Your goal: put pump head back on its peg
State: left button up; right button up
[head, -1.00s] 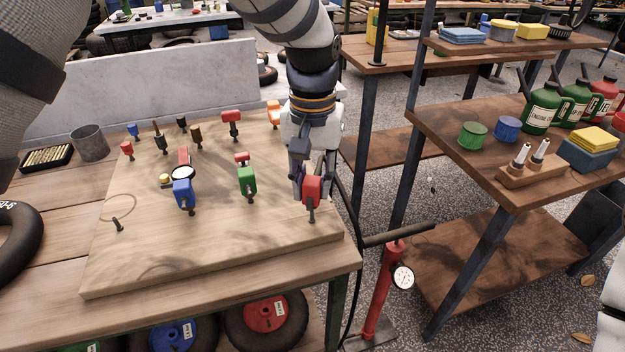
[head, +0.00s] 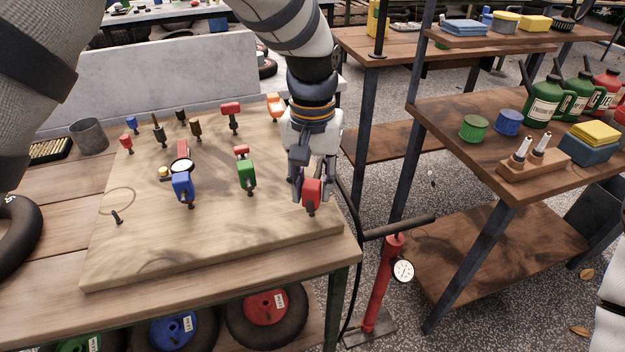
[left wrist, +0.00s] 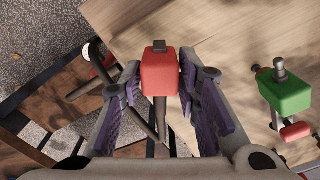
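A red block (head: 312,193), which looks like the pump head, sits upright at the right front of the wooden board, with a short dark peg (head: 311,212) showing below it. My left gripper (head: 311,196) reaches down over it, one finger on each side. In the left wrist view the red head (left wrist: 160,72) stands between the two spread fingers (left wrist: 159,85), with a narrow gap at the left finger. The right finger is very close to it; contact there is unclear. A dark stem extends from the head towards me. My right gripper is not in view.
A green block (head: 247,174) and a blue block (head: 183,186) stand on the board (head: 215,235), left of the gripper; several smaller pegged parts are behind. A red floor pump (head: 378,290) with a black hose stands beside the bench. The front of the board is mostly clear.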

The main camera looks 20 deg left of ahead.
aim_at(313, 181)
pick_arm(q)
jog(key=shift+o, duration=1)
jog(key=shift+r, duration=0.1)
notch_tip(313, 181, up, 12)
